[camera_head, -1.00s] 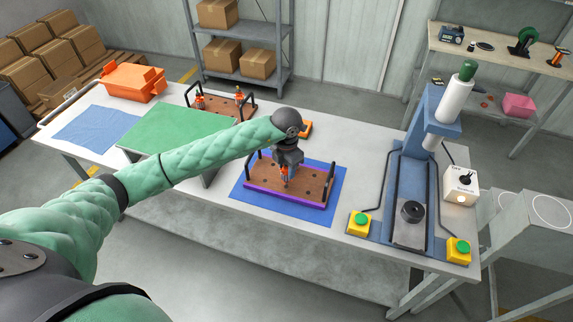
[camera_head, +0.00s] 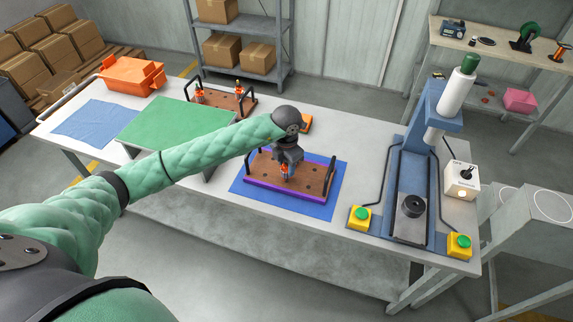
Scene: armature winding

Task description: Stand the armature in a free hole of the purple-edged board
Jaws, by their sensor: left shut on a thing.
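The purple-edged board (camera_head: 308,193) lies on a blue mat on the table. It is brown with several holes and a black handle at each end. My left gripper (camera_head: 286,168) is over the left-middle part of the board, pointing down. It is shut on the armature (camera_head: 285,171), a small orange and dark piece that looks upright. The armature's lower end is at or just above the board surface; I cannot tell whether it is in a hole. My right gripper is not in view.
A green panel (camera_head: 175,128), a blue cloth (camera_head: 97,122) and an orange bin (camera_head: 132,74) are to the left. A blue press (camera_head: 418,165) with green buttons is to the right.

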